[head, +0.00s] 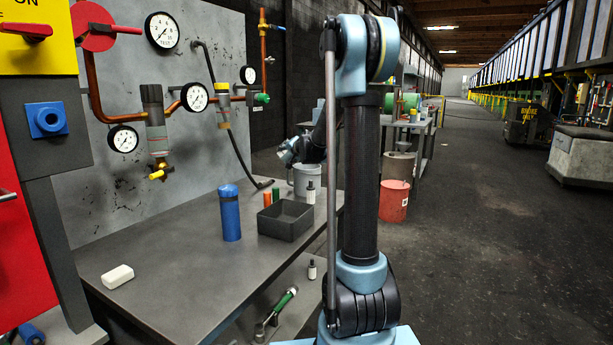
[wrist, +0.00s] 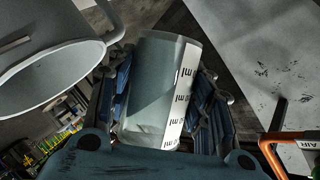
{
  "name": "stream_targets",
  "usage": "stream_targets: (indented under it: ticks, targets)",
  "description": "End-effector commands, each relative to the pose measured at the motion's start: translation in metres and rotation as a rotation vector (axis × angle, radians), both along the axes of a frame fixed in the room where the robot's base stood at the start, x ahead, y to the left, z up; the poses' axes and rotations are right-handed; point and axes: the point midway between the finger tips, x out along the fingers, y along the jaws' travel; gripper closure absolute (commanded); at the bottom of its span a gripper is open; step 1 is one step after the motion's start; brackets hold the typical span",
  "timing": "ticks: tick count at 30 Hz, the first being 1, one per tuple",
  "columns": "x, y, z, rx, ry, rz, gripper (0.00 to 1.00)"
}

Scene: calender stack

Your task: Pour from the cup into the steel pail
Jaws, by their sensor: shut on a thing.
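In the wrist view my gripper (wrist: 164,100) is shut on a clear cup (wrist: 150,85) with a white strip of ml marks; its fingers press on both sides. The cup's contents cannot be made out. The grey steel pail (wrist: 50,75) is at the upper left of the cup, its mouth and handle showing; a gap separates them in the picture.
A white block (head: 117,277) lies nearer. A gauge panel (head: 110,150) backs the bench. The bench's near middle is clear.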

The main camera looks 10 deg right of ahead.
Motion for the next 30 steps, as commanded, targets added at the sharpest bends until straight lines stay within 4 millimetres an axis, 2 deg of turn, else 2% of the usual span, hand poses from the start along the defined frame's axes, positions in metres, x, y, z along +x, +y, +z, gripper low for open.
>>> stream_targets:
  ticks: [30]
  targets:
    - [0.0, 0.0007, -0.0053, 0.139, 0.003, -0.001, 0.85]
